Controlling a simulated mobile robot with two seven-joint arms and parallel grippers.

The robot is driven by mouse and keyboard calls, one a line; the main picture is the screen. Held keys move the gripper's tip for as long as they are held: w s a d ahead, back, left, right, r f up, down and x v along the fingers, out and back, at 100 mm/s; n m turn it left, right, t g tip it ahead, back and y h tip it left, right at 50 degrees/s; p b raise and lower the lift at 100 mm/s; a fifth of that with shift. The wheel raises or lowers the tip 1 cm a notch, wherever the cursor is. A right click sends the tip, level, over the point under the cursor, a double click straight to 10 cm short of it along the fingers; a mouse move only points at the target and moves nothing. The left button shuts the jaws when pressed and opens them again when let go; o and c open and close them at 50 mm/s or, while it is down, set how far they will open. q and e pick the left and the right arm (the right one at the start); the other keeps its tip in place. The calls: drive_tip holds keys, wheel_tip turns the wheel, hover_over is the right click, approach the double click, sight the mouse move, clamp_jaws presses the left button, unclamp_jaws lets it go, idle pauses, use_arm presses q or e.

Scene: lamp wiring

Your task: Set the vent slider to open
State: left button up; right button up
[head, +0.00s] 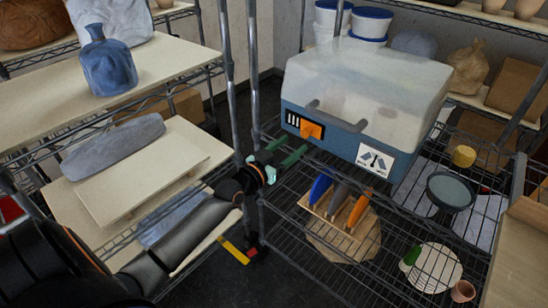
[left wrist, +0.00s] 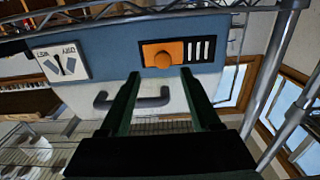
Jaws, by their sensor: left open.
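The orange vent slider (head: 312,129) sits on the front of a blue box (head: 330,133) with a cloudy lid (head: 370,80). Dark vent slots (head: 293,119) show to its left in the head view. In the left wrist view the picture is turned over, with the orange slider (left wrist: 163,55) left of the white-edged slots (left wrist: 202,50). My left gripper (head: 290,148) is open, its green fingers pointing at the box front just below and left of the slider. In the wrist view its fingertips (left wrist: 158,76) lie on either side of the slider's knob, apparently short of it. My right gripper is out of view.
A grey handle (head: 336,117) crosses the box front. Metal posts (head: 253,75) stand left of the box, close to my left arm.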

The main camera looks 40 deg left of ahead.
use_arm(q)
drive_tip(key=s, duration=0.7)
drive_tip(key=shift+s+a, duration=0.25)
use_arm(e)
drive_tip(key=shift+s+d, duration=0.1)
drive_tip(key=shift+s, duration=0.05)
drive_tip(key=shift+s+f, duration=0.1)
